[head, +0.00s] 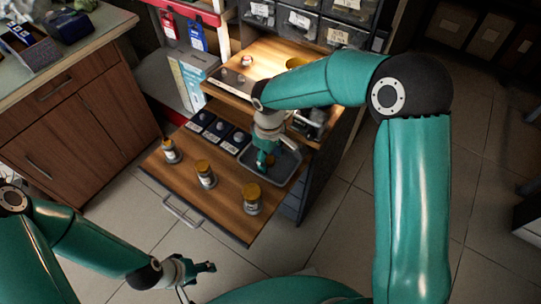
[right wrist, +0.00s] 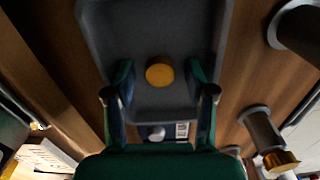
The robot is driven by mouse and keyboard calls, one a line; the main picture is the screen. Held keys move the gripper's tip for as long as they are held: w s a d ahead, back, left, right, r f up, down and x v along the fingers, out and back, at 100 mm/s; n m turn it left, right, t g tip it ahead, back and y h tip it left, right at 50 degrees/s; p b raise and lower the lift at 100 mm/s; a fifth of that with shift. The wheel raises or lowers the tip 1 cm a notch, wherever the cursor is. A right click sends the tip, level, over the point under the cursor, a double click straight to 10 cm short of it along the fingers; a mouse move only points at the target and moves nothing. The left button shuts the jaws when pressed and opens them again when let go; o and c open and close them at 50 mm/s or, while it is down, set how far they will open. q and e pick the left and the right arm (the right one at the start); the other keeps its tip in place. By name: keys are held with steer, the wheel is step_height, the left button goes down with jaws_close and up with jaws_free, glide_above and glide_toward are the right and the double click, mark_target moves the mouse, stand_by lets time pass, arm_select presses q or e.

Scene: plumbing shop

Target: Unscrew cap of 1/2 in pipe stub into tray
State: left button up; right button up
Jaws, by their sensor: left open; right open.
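The grey tray (head: 287,166) lies behind the right stub. My right gripper (head: 264,162) is over the tray, pointing down. In the right wrist view, its open fingers (right wrist: 159,82) flank a round brass-coloured cap (right wrist: 159,75) against the tray floor, with gaps on both sides. I cannot tell its exact height. My left gripper (head: 207,267) is open and empty, in front of the board.
Several dark labelled boxes (head: 219,128) line the board's back left, beside the tray. A wooden shelf (head: 270,52) with small parts stands behind, below grey bins (head: 300,20). A brown cabinet (head: 75,105) is at the left.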

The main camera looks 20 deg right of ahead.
mark_target(270, 160)
step_height(270, 160, up, 12)
steer(key=p, duration=0.2)
steer(key=shift+p, duration=0.35)
